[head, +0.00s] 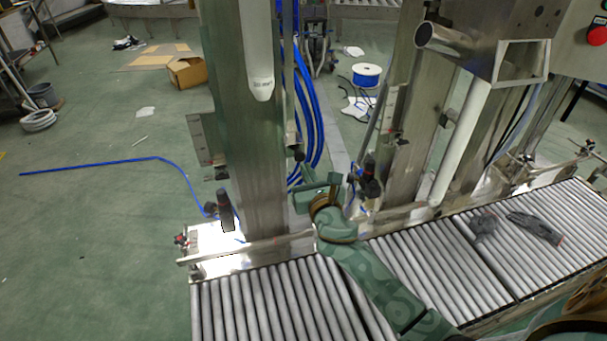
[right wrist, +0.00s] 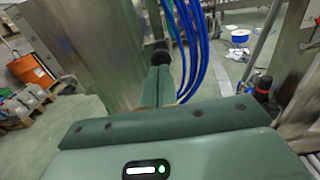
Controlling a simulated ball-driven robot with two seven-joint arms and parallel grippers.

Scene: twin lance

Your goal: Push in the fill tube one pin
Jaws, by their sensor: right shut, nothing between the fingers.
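A white fill tube (head: 260,60) hangs in front of the left steel column in the head view. A small black knob (head: 298,155), perhaps the pin, shows at that column's right side. In the right wrist view a round black knob (right wrist: 160,54) stands straight beyond the fingertips. My right gripper (head: 300,186) is beside the column, just below the knob in the head view. Its green fingers (right wrist: 158,78) are closed together and empty, pointing at the knob. I cannot tell whether they touch it. My left gripper is not in view.
Blue hoses (head: 311,110) hang close behind the right gripper. A second steel column (head: 398,140) with a white tube (head: 460,140) stands to the right. Roller conveyors (head: 265,305) run in front, with dark gloves (head: 535,227) on the right one. Green floor is open at left.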

